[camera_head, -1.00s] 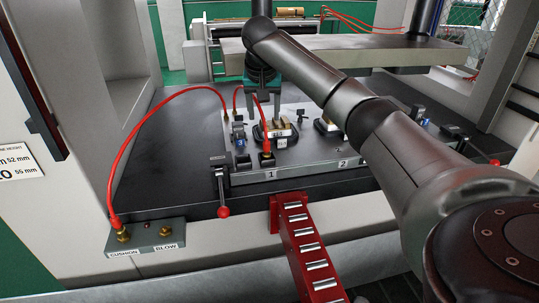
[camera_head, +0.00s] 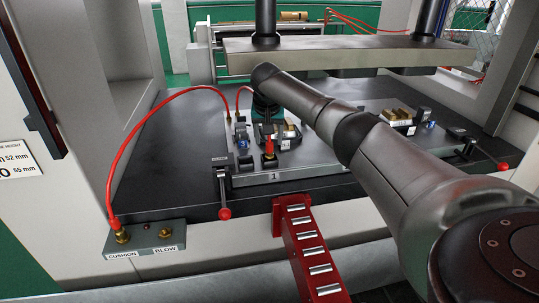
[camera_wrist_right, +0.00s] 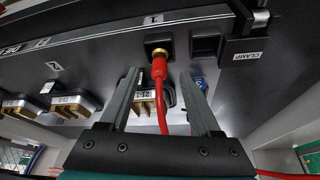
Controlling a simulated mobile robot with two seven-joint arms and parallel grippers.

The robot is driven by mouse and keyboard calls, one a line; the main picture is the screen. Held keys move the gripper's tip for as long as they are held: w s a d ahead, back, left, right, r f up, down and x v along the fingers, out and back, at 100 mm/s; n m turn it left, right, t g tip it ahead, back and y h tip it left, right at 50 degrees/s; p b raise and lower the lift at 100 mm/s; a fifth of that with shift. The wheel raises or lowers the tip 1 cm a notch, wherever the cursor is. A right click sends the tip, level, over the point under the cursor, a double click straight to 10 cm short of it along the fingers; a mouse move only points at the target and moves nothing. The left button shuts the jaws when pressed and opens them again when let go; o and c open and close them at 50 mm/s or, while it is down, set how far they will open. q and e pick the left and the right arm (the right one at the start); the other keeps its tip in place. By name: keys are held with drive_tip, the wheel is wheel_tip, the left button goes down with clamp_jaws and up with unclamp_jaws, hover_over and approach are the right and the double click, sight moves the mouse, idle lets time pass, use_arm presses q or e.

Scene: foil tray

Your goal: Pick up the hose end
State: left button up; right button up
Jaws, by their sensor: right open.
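The hose end (camera_head: 269,150) is a red sleeve with a brass tip, seated at the socket by label 1 on the die plate's front edge. In the right wrist view the hose end (camera_wrist_right: 159,68) lies between the fingers, with its brass collar at the socket. My right gripper (camera_head: 267,131) is directly over it; in its wrist view the right gripper (camera_wrist_right: 160,77) is open, with a gap visible on both sides of the red sleeve. The red hose (camera_head: 130,132) arcs from the CUSHION fitting at left. My left gripper is not in view.
The CUSHION and BLOW block (camera_head: 146,237) sits at front left. Clamp levers with red knobs (camera_head: 224,213) stand at the plate's front corners. A red roller rail (camera_head: 306,245) juts forward. A heavy grey press beam (camera_head: 340,52) hangs behind my right arm.

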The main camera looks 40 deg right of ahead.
sight(270, 143)
drive_tip(key=shift+w+d+f+b, duration=0.25)
drive_tip(key=shift+w+d+f, duration=0.15)
drive_tip(key=shift+f, duration=0.15)
drive_tip(key=shift+w+d+f+b, duration=0.25)
drive_tip(key=shift+w+d+f, duration=0.1)
drive_tip(key=shift+f, duration=0.15)
drive_tip(key=shift+b+x, duration=0.7)
drive_tip(key=shift+x, duration=0.3)
drive_tip(key=shift+c, duration=0.2)
clamp_jaws()
